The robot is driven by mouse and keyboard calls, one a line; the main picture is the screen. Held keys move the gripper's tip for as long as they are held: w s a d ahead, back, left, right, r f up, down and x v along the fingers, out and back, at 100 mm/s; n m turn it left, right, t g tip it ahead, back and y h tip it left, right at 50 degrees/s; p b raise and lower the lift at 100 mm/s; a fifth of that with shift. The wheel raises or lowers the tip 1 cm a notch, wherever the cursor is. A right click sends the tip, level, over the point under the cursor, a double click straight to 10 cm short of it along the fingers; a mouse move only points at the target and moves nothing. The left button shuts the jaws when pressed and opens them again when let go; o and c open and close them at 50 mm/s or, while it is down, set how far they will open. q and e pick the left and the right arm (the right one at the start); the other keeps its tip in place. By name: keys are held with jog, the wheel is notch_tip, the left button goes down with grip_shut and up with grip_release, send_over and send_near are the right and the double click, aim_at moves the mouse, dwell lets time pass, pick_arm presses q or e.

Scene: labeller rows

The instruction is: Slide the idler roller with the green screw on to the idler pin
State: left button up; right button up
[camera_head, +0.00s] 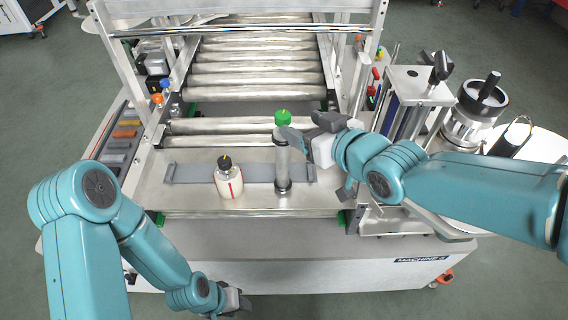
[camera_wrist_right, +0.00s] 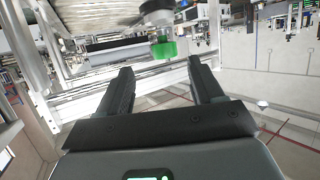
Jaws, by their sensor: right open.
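The idler roller (camera_head: 283,160) is a slim grey cylinder with a green screw (camera_head: 283,117) on top. It stands upright at the right part of a grey plate on the machine. Its foot ends in a dark ring; I cannot make out the idler pin or tell whether it is inside the roller. My right gripper (camera_head: 303,131) is open beside the roller's upper end. In the right wrist view the green screw (camera_wrist_right: 163,49) shows just beyond and between the spread fingers (camera_wrist_right: 160,66), with nothing held. My left gripper (camera_head: 236,301) is low at the front edge, its jaws unclear.
Metal conveyor rollers (camera_head: 255,75) lie behind. A post assembly (camera_head: 405,100) and a black-knobbed cylinder (camera_head: 470,115) stand at the right. Clear plate lies between the two upright rollers.

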aim_at(288, 120)
jog(key=shift+x, duration=0.9)
jog(key=shift+w+a, duration=0.2)
jog(key=shift+a, duration=0.25)
jog(key=shift+w+a+f+p, duration=0.15)
jog(key=shift+w+a+p, duration=0.1)
jog(key=shift+p, duration=0.2)
jog(key=p+x, duration=0.1)
jog(key=x, duration=0.3)
jog(key=shift+w+a+f, duration=0.1)
jog(key=shift+f, duration=0.1)
jog(key=c, duration=1.2)
grip_shut()
